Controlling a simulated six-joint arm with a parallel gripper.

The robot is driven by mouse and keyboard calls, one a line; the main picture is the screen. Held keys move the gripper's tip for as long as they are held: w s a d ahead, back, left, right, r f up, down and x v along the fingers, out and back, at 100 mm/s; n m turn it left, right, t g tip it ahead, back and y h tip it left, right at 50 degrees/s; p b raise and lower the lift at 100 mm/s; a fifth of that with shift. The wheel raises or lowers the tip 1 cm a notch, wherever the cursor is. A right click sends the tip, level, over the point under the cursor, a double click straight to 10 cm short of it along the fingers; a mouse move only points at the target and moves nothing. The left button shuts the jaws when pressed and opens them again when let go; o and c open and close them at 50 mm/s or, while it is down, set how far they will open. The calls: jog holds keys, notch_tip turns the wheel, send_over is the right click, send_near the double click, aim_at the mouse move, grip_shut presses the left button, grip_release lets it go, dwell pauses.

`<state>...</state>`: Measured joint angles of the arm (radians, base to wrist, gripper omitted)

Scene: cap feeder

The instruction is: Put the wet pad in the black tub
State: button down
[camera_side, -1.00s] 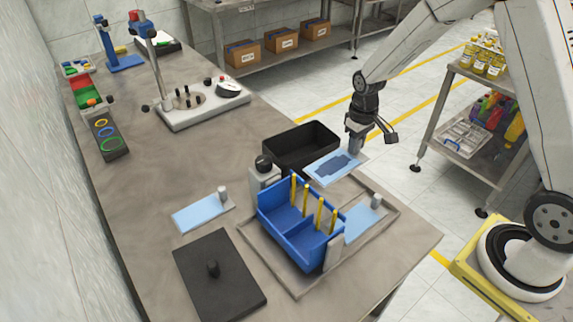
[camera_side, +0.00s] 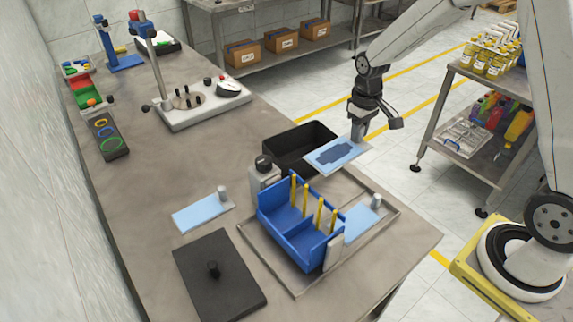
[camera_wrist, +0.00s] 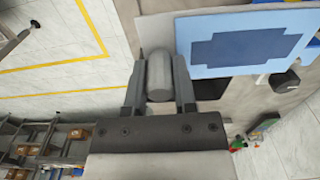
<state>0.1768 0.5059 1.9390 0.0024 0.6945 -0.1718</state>
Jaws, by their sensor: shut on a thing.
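My gripper (camera_side: 360,128) is shut on the grey knob of the wet pad (camera_side: 336,154), a light blue plate with a dark blue wet patch. In the wrist view the knob (camera_wrist: 159,77) sits between the fingers and the pad (camera_wrist: 245,42) extends to the right. In the side view the pad is held in the air, overlapping the right front part of the black tub (camera_side: 283,148). The tub is open and its visible inside looks empty. Two other light blue pads with grey knobs, without a dark patch, lie on the table (camera_side: 203,213) and beside the blue bin (camera_side: 361,224).
The blue bin (camera_side: 285,238) with several yellow posts stands just in front of the tub, within a grey-rimmed tray (camera_side: 272,270). A grey post with a black knob (camera_side: 263,163) stands at the tub's near left. A black lid (camera_side: 218,275) lies at the front left.

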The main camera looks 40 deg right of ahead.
jog(key=w+d+f, duration=0.1)
jog(key=w+f, duration=0.2)
jog(key=w, duration=0.5)
jog(key=w+d+f+m, duration=0.1)
jog(key=w+f, duration=0.3)
jog(key=w, duration=0.4)
jog(key=shift+w+d, duration=0.15)
jog(key=shift+d, duration=0.3)
jog(key=shift+f, duration=0.2)
jog(key=shift+f, duration=3.85)
grip_release()
jog(key=shift+r, duration=0.15)
